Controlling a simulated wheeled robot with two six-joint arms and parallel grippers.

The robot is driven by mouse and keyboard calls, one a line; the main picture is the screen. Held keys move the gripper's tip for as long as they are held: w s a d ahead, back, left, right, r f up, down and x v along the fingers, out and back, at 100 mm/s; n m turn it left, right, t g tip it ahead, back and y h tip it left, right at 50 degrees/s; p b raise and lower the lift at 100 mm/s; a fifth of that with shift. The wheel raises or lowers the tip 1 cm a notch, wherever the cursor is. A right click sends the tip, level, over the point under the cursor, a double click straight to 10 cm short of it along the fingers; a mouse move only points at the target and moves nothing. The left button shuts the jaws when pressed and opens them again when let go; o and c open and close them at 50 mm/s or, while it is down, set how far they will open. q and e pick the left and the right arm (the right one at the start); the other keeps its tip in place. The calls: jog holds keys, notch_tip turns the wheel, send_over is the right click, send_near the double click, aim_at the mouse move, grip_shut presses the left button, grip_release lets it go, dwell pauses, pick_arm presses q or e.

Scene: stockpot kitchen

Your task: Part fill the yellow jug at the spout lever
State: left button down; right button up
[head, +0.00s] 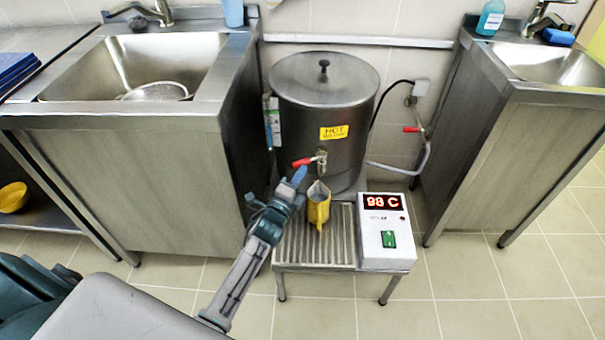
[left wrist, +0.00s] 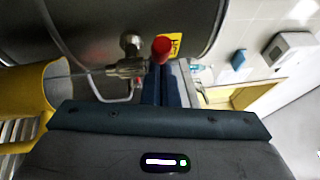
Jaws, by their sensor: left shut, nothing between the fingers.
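The yellow jug (head: 318,208) stands upright on the ribbed drip tray (head: 292,240), under the tap (head: 321,160) of the steel boiler (head: 325,95). Its open mouth also shows at the left of the left wrist view (left wrist: 40,95). The spout's red lever (head: 303,162) points left in the head view. My left gripper (head: 298,176) is shut and empty, its tips right by the lever's red end (left wrist: 162,46); I cannot tell if they touch. A thin streak lies between spout and jug mouth in the wrist view; I cannot tell if it is water. My right gripper is out of view.
A white control box (head: 383,238) reading about 98 C stands right of the jug. The boiler bears a yellow HOT label (head: 334,132). Steel sinks stand left (head: 130,70) and right (head: 540,65). A second red-handled valve (head: 411,129) is on the wall pipe. The front floor is clear.

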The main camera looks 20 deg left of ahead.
aim_at(292, 166)
pick_arm(q)
jog(key=shift+a, duration=0.2)
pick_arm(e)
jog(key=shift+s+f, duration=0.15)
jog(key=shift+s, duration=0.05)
pick_arm(q)
jog(key=shift+w+a, duration=0.2)
jog(key=shift+a, duration=0.05)
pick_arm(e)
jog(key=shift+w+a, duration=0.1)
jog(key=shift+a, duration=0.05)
pick_arm(q)
jog(key=shift+w+a+b, duration=0.4)
jog(key=shift+w+a, duration=0.1)
jog(key=shift+a, duration=0.2)
jog(key=shift+w+a+b, duration=0.4)
jog(key=shift+w+a, duration=0.1)
jog(key=shift+a, duration=0.2)
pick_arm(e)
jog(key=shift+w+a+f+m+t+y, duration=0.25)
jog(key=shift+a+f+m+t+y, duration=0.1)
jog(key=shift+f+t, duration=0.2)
pick_arm(q)
jog(key=shift+w+r, duration=0.1)
jog(key=shift+r, duration=0.1)
